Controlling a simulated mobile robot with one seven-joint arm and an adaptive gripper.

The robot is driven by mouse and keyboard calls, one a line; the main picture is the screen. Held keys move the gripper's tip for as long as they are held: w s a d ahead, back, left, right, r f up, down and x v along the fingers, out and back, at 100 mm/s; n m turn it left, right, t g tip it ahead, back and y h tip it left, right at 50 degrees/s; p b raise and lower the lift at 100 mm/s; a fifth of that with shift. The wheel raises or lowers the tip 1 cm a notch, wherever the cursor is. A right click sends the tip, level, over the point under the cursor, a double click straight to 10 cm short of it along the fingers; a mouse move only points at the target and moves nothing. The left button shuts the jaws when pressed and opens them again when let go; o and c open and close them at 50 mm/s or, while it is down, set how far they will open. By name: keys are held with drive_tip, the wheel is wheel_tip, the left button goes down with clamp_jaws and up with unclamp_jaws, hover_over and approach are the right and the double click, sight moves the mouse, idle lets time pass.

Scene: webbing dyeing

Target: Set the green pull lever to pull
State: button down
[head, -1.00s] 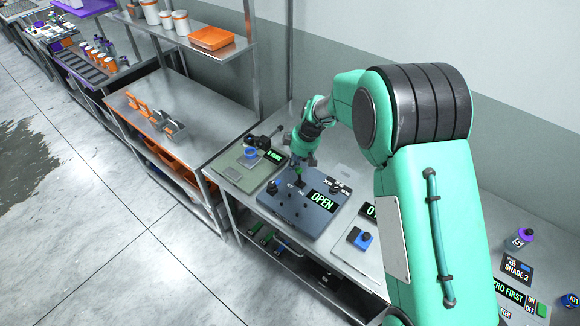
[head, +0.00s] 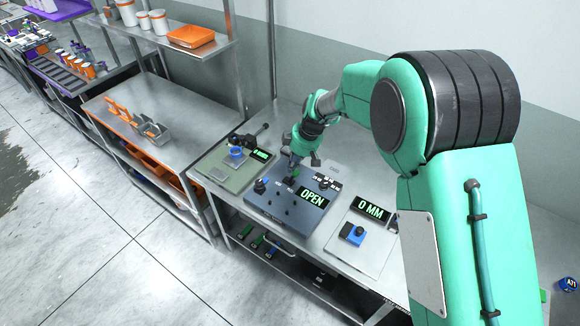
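A grey-blue panel (head: 262,205) with an OPEN display (head: 312,199) lies on the steel bench. A small green part (head: 296,171), which may be the green pull lever, shows at the panel's far edge. My gripper (head: 292,171) points down right beside it. My fingers look dark and small here and partly cover that spot. I cannot tell whether they touch the green part or whether they are open or shut. The lever's setting is too small to read.
Left of the panel is a green board (head: 215,177) with a blue cup (head: 236,153) and a black-handled lever. Right of it is a pale board (head: 341,259) with a 0 MM display (head: 370,209). A steel table (head: 170,110) with orange holders stands at left.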

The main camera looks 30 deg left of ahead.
drive_tip(key=shift+s+d+f, duration=0.25)
drive_tip(key=shift+d+f, duration=0.35)
drive_tip(key=shift+f, duration=0.3)
drive_tip(key=shift+a, duration=0.1)
drive_tip(key=a+r, duration=0.3)
drive_tip(key=a, duration=0.1)
drive_tip(key=d+r+p, duration=0.1)
drive_tip(key=d+r, duration=0.6)
drive_tip(key=d, duration=0.1)
drive_tip(key=shift+w, duration=0.2)
